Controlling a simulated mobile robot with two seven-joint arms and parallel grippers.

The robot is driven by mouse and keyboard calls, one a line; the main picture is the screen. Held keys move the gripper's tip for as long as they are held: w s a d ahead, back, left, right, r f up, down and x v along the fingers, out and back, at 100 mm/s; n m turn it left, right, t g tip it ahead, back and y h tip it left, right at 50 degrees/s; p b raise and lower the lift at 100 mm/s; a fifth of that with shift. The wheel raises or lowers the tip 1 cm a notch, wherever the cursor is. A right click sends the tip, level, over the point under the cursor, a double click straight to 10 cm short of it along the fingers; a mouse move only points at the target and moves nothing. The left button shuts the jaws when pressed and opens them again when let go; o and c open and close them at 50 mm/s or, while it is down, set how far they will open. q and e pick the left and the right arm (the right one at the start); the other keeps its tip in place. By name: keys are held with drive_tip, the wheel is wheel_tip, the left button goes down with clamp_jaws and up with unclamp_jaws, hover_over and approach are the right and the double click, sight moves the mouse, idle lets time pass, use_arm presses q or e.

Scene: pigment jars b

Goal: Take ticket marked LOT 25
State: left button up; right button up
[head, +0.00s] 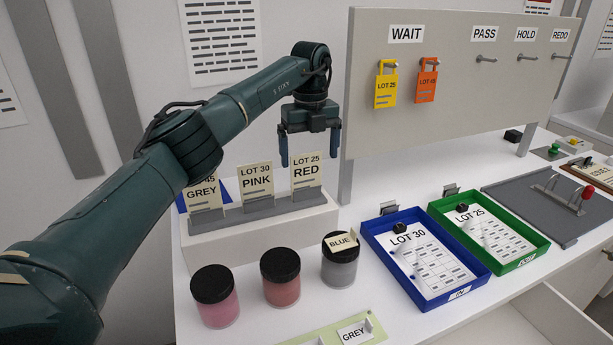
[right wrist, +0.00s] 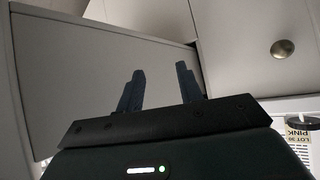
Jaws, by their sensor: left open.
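A yellow ticket marked LOT 25 (head: 386,84) hangs under the WAIT label on the upright board, beside an orange ticket (head: 427,80) whose lot number is small. A cream card reading LOT 25 RED (head: 306,173) stands in the grey rack, right of the LOT 30 PINK card (head: 257,184) and a partly hidden GREY card (head: 204,194). My left gripper (head: 310,153) is open and empty, pointing down, with its fingertips around the top of the RED card in the picture; I cannot tell the depth between them. My right gripper (right wrist: 160,70) has its fingers apart with nothing between them.
Blue tray (head: 375,245) and green tray (head: 540,243) hold sheets marked LOT 30 and LOT 25. Several lidded jars (head: 281,277) stand in front of the rack (head: 260,211). The board (head: 460,100) has empty PASS, HOLD and REDO hooks. An open drawer is at lower right.

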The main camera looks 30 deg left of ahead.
sight(306, 177)
use_arm(q)
drive_tip(key=f, duration=0.2)
drive_tip(key=a+f+p, duration=0.1)
drive_tip(key=f, duration=0.1)
drive_tip(key=shift+s+f+p, duration=0.1)
drive_tip(key=shift+f+p, duration=0.1)
drive_tip(key=shift+p, duration=0.1)
drive_tip(key=shift+d+f, duration=0.1)
drive_tip(key=shift+f, duration=0.3)
drive_tip(key=c, duration=1)
